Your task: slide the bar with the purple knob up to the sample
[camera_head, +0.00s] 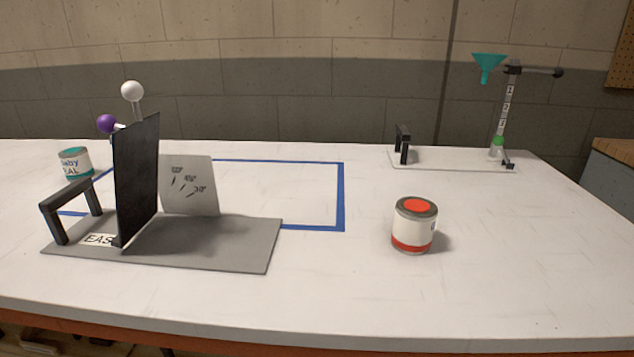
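A purple ball knob (107,123) shows at the left, with a short pale stub of bar (119,126) at its right. The rest of this bar is hidden behind an upright black panel (137,180). A white ball knob (132,91) stands higher up on a thin upright rod, also partly hidden by the panel. The panel stands on a grey base plate (240,240). A light grey plate with angle marks (190,185) leans behind it. I cannot tell which thing is the sample. Neither gripper is in view.
A black handle (68,205) is on the base's left end. A teal-labelled can (74,163) stands behind it. A red-topped can (414,228) stands right of centre. A teal funnel (488,65) on a stand is at the back right. Blue tape (340,195) marks the white table; its front right is clear.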

